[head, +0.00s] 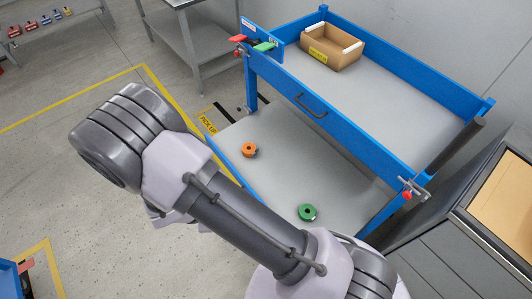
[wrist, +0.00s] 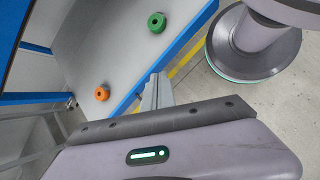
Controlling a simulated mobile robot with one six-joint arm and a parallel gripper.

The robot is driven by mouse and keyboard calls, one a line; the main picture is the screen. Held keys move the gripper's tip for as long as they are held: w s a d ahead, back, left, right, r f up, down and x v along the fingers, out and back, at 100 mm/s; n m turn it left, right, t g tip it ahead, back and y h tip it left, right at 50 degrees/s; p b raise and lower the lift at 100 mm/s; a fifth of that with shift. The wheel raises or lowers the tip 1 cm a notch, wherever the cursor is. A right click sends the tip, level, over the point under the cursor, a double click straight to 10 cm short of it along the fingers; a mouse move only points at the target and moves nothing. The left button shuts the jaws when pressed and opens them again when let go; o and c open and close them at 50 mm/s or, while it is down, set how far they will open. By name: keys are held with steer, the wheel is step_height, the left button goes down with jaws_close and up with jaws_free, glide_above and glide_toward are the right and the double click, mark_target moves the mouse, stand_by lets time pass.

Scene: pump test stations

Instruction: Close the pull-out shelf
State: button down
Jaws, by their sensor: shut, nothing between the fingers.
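The pull-out shelf (head: 285,160) is the grey lower board of a blue cart (head: 340,115). It sticks out from under the upper tray toward me. Its blue front edge is partly hidden by my arm in the head view. An orange ring-shaped part (head: 249,150) and a green one (head: 307,212) lie on it. In the wrist view, the shelf (wrist: 125,60) shows with its blue front lip (wrist: 185,43). My gripper (wrist: 157,82) is shut and empty, its fingertips just outside that lip; I cannot tell whether they touch. The head view hides my gripper behind the arm.
The upper tray has a dark handle (head: 311,106) and holds a cardboard box (head: 332,46). A grey cabinet (head: 460,240) stands right. Open floor (head: 80,165) lies left.

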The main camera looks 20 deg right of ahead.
steer(key=s+d+f+n+t+h, duration=0.1)
steer(key=s+f+n, duration=0.3)
steer(key=f, duration=0.4)
steer(key=s+d+f+n+t, duration=0.1)
steer(key=s+d+f+n, duration=0.2)
steer(key=f, duration=0.5)
steer(key=d+r+b+x, duration=0.1)
steer(key=b+x, duration=0.4)
steer(key=x, duration=0.6)
steer(key=shift+d, duration=0.55)
